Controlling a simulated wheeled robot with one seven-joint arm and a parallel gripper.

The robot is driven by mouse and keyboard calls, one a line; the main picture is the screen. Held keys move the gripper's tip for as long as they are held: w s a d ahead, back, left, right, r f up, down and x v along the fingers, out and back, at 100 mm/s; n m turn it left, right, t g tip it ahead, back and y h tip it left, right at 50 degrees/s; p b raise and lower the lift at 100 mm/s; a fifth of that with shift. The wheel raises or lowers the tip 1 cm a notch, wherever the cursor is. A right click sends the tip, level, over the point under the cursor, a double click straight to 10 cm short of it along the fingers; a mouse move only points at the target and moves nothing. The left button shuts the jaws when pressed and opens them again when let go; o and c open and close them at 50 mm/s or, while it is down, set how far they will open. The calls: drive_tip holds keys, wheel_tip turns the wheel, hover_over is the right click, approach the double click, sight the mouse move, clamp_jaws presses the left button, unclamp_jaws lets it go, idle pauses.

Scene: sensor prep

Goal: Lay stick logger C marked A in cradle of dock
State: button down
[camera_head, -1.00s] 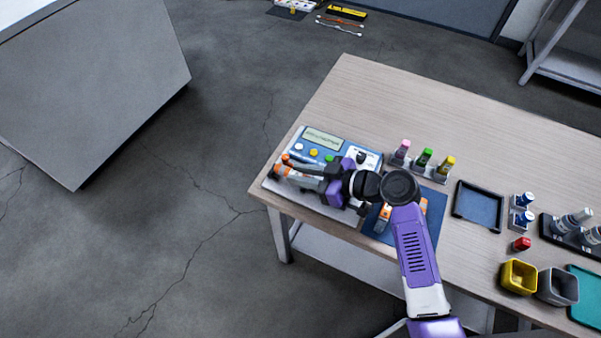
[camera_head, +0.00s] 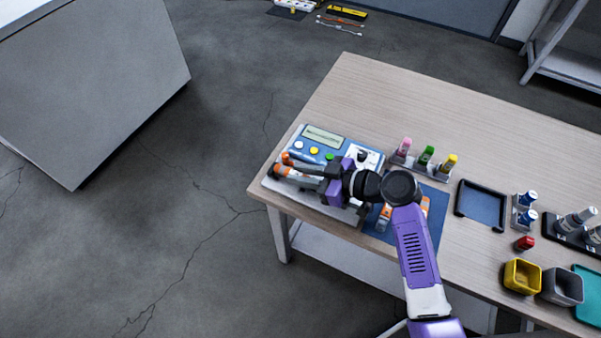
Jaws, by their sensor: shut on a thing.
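The dock (camera_head: 333,154) is a blue and white unit with a grey display and coloured buttons, at the left end of the wooden table. My gripper (camera_head: 296,166) reaches left over its front part and is shut on an orange and white stick logger (camera_head: 288,172). The logger lies low over the dock's front left. I cannot tell whether it rests in the cradle, as my gripper and wrist hide much of that area. No letter mark is readable. Another orange and white stick (camera_head: 386,213) lies on the blue mat (camera_head: 433,211), partly behind my arm.
A rack with pink, green and yellow capped bottles (camera_head: 427,157) stands behind my wrist. A dark-rimmed tray (camera_head: 481,206), blue-capped bottles (camera_head: 526,208), a red cap (camera_head: 524,243), a yellow bin (camera_head: 521,276) and a grey bin (camera_head: 562,286) stand to the right. The table's back (camera_head: 400,100) is clear.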

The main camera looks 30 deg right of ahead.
drive_tip(key=shift+s+f, duration=0.1)
drive_tip(key=shift+f, duration=0.25)
drive_tip(key=shift+s+f+b, duration=0.15)
drive_tip(key=shift+f+b, duration=0.5)
drive_tip(key=shift+b, duration=0.1)
drive_tip(key=c, duration=1.2)
unclamp_jaws()
drive_tip(key=shift+f, duration=0.1)
drive_tip(key=shift+o, duration=1.4)
drive_tip(key=shift+d+r+p, duration=0.1)
drive_tip(key=shift+r+p, duration=0.3)
drive_tip(key=shift+r, duration=0.25)
drive_tip(key=shift+w+r+p, duration=0.2)
drive_tip(key=shift+r+p, duration=1.85)
drive_tip(key=shift+r, duration=1.3)
